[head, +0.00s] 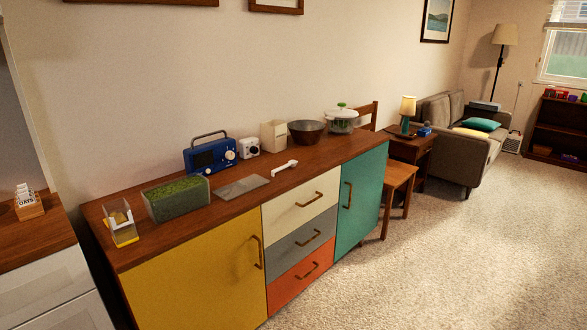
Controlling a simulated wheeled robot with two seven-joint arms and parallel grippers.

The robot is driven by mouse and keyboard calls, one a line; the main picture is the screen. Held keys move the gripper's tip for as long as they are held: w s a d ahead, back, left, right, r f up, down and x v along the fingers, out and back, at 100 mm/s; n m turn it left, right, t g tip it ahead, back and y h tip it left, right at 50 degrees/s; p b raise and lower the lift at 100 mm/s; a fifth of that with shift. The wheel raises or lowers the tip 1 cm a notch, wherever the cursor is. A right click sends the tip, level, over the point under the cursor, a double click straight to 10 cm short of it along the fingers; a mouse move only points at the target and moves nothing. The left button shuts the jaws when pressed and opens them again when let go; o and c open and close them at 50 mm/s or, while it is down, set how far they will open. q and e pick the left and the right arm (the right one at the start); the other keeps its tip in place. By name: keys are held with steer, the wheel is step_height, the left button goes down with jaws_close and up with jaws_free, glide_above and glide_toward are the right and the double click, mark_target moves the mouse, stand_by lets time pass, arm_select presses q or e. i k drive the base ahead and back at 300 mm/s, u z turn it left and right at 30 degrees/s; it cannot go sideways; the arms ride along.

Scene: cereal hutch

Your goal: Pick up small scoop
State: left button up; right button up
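A small white scoop (285,167) lies on the wooden top of the long sideboard (240,203), a little back from its front edge and above the cream drawer. Its handle and bowl lie roughly level along the top. Nothing touches it. Neither of my grippers shows in the head view.
On the sideboard stand a blue radio (210,155), a small white device (248,147), a cream box (273,135), a dark bowl (306,131), a lidded pot (341,120), a grey flat mat (241,187), a green planter (176,198) and a clear dispenser (121,223). Carpet in front is clear.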

mark_target(284, 168)
steer(key=z, duration=0.95)
steer(key=i, duration=3.85)
steer(key=u, duration=3.65)
